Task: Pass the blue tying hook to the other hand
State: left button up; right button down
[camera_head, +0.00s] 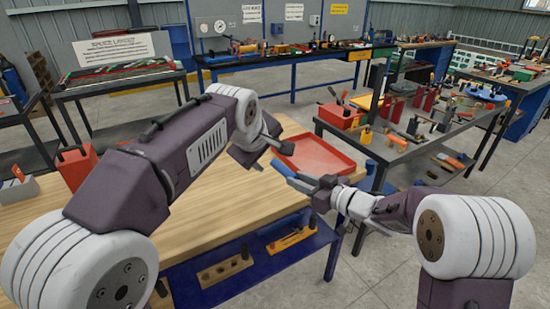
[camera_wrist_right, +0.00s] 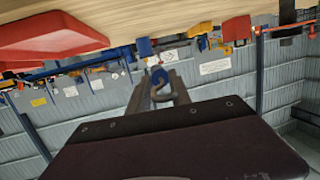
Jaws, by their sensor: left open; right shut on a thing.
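The blue tying hook (camera_head: 284,169) is held above the wooden table, its blue part pointing up and left toward my left gripper. My right gripper (camera_head: 317,188) is shut on it, below and right of the blue part. In the right wrist view the hook's blue end (camera_wrist_right: 158,74) shows between the fingers of my right gripper (camera_wrist_right: 160,88). My left gripper (camera_head: 270,150) is open and empty, just above and left of the hook. The two look apart, though the exact gap is hard to judge. The part of the hook inside the right fingers is hidden.
A red tray (camera_head: 318,155) lies on the wooden table (camera_head: 225,220) behind the hook. A red container (camera_head: 76,165) stands at the table's left. A grey bench (camera_head: 400,150) with many tools stands at the right. The table's middle is largely clear.

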aim_at(284, 170)
pick_arm(q)
jog(key=shift+m, duration=0.3)
jog(key=x, duration=0.4)
jog(key=d+x, duration=0.1)
jog(key=x, duration=0.3)
jog(key=d+x, duration=0.1)
jog(key=x, duration=0.3)
jog(key=shift+s+d+f, duration=0.2)
jog(key=shift+s, duration=0.05)
jog(key=shift+c, duration=0.2)
jog(key=c, duration=1)
grip_shut()
pick_arm(e)
jog(key=c, duration=1.1)
grip_release()
